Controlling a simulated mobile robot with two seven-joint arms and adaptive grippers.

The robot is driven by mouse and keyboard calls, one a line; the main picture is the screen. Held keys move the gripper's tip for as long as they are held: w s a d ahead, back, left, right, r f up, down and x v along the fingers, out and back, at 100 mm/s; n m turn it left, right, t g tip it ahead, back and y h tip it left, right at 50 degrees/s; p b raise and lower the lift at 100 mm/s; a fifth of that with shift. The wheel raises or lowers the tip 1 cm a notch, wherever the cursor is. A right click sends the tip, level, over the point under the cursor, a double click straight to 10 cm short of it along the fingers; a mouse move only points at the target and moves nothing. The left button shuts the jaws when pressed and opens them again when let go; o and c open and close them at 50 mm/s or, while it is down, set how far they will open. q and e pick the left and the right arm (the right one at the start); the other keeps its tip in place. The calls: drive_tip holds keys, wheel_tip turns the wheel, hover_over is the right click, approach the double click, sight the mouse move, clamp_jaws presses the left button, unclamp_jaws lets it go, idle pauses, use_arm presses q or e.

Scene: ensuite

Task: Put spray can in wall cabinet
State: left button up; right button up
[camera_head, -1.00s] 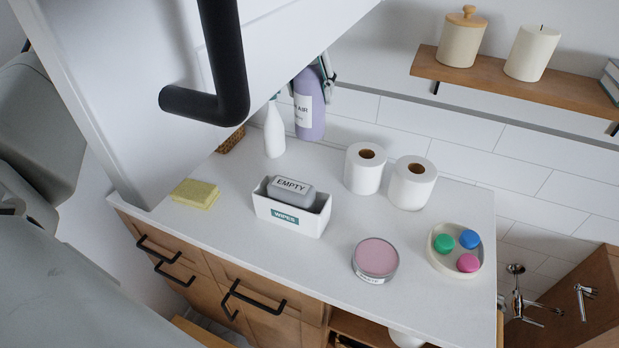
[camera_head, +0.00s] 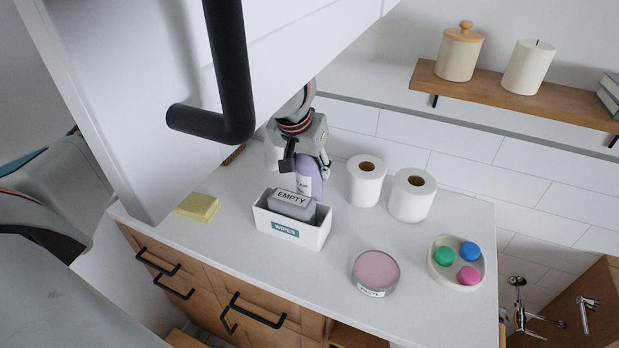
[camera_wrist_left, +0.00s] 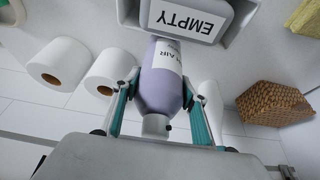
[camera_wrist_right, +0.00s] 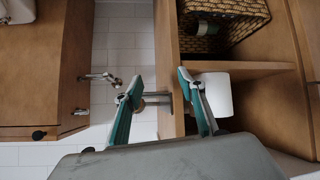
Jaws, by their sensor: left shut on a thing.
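The purple spray can (camera_head: 316,178) with a white label is in my left gripper (camera_head: 300,163), behind the white wipes box. The left wrist view shows its fingers shut on both sides of the can (camera_wrist_left: 163,85). The can's base is hidden, so I cannot tell whether it touches the counter. The white wall cabinet (camera_head: 325,45) fills the upper left, above the counter, with a large black handle (camera_head: 232,75). Its inside is not visible, and I cannot tell how its door stands. My right gripper (camera_wrist_right: 158,82) is open and empty, near wooden furniture.
The wipes box (camera_head: 292,230) holds a grey EMPTY pack. Two paper rolls (camera_head: 412,195), a yellow sponge (camera_head: 198,207), a pink tin (camera_head: 376,270) and a tray of coloured discs (camera_head: 438,272) stand on the counter (camera_head: 440,222). A wooden shelf (camera_head: 500,92) is upper right.

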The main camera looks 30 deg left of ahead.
sight(310, 179)
use_arm(q)
drive_tip(key=shift+f, duration=1.7)
drive_tip(key=shift+f, duration=0.15)
drive_tip(key=o, duration=1.2)
drive_tip(key=shift+o, duration=0.2)
